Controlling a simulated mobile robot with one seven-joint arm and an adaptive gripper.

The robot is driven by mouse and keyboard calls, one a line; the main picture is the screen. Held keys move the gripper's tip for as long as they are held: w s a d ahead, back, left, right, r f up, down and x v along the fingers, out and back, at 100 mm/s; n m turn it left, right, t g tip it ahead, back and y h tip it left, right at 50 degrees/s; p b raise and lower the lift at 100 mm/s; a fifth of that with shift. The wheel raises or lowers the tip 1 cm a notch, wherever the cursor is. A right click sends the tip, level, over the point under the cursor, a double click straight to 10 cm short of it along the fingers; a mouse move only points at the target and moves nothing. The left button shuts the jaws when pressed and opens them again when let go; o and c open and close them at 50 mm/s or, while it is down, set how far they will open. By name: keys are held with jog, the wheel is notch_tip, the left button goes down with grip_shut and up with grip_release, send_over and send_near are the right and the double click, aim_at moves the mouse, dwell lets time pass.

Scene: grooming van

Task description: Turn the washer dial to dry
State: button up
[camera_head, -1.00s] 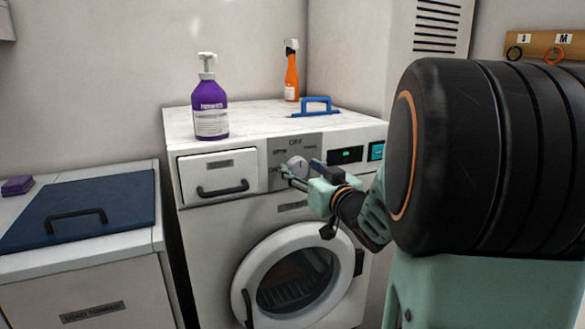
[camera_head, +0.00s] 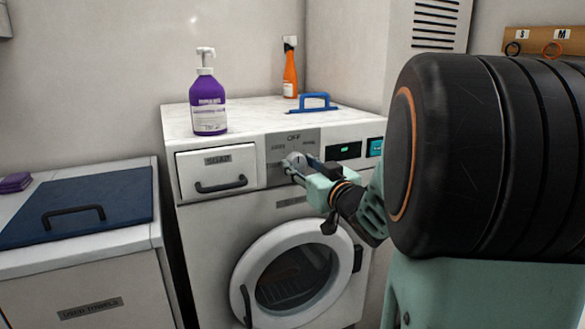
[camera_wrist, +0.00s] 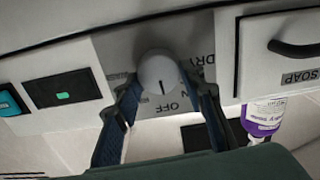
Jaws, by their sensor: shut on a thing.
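The washer dial (camera_head: 296,160) is a round pale knob on a grey plate (camera_head: 278,143) on the washer's front panel. In the wrist view the dial (camera_wrist: 158,76) carries a short dark line on the side toward the printed word OFF. The word DRY stands beside the dial, toward the soap drawer. My gripper (camera_head: 299,167) is at the dial with one finger on each side, shut on it. In the wrist view my gripper (camera_wrist: 165,92) straddles the knob. The fingers partly hide the dial and plate lettering in the head view.
The soap drawer (camera_head: 216,166) is left of the dial, and a small display (camera_head: 345,151) is right of it. The round washer door (camera_head: 290,277) is shut below.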

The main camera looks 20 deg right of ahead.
jog(key=n+b, duration=0.4)
jog(key=n, duration=0.1)
jog(key=shift+a+f, duration=0.15)
jog(key=shift+a, duration=0.05)
jog(key=n+b, duration=0.3)
jog(key=n, duration=0.1)
jog(key=shift+n+b, duration=0.3)
jog(key=shift+b, duration=0.05)
jog(key=n+b, duration=0.1)
jog(key=n, duration=0.2)
jog(key=shift+a+n, duration=0.1)
jog(key=shift+n, duration=2.1)
jog(key=o, duration=1.1)
jog(key=shift+o, duration=0.2)
jog(key=shift+f, duration=0.1)
